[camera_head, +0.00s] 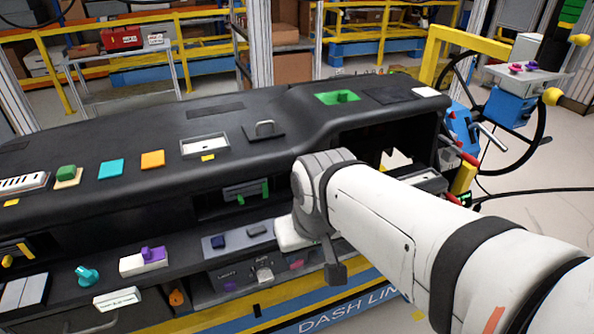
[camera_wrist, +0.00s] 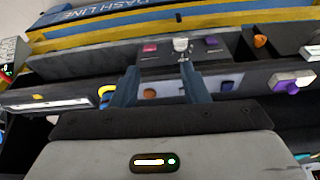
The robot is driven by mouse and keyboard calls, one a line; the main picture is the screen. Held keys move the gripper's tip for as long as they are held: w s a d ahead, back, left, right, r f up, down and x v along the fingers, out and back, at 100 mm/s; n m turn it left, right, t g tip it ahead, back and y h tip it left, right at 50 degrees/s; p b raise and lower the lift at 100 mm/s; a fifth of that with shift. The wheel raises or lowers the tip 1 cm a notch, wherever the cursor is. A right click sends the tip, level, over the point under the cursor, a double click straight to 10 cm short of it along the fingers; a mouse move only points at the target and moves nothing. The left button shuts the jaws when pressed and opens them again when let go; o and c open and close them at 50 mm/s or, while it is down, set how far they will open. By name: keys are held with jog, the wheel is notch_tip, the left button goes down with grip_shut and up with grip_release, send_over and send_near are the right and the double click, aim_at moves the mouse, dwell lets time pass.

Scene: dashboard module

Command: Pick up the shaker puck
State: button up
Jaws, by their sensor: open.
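In the wrist view my gripper (camera_wrist: 158,68) is open, with its two dark blue fingers apart and nothing held between them. A small round brown-orange piece (camera_wrist: 150,93) shows between the fingers on a grey tray strip; it may be the shaker puck, but I cannot tell for sure. A dark blue square piece (camera_wrist: 227,86) sits on the same strip, right of the right finger. In the head view this grey tray (camera_head: 237,246) lies on the lower ledge, left of my wrist. The round piece is hidden there behind my arm, and the fingertips cannot be made out.
A panel with a white knob (camera_wrist: 181,45) and pink and purple buttons lies beyond the fingers. A white block with a purple knob (camera_head: 152,255) stands on the ledge to the left. The black dashboard (camera_head: 100,190) overhangs the ledge. A steering wheel (camera_head: 530,115) is at right.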

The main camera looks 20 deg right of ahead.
jog(key=o, duration=0.6)
jog(key=w+d+m+h+b, duration=0.1)
jog(key=w+d+m, duration=0.3)
jog(key=w, duration=0.5)
jog(key=shift+d+f+h+b, duration=0.3)
jog(key=shift+d+f+b, duration=0.1)
jog(key=shift+d, duration=0.3)
jog(key=shift+o, duration=1)
jog(key=w+d+f+m+h+b, duration=0.1)
jog(key=w+d+m, duration=0.3)
jog(key=w+d, duration=0.2)
jog(key=shift+w+d+f, duration=0.25)
jog(key=shift+w+f, duration=0.1)
jog(key=shift+w, duration=0.6)
jog(key=shift+w+p+x, duration=0.15)
jog(key=shift+p+x, duration=0.15)
jog(key=shift+x, duration=1.7)
jog(key=shift+w+p+x, duration=0.1)
jog(key=shift+p+x, duration=0.15)
jog(key=shift+x, duration=1.75)
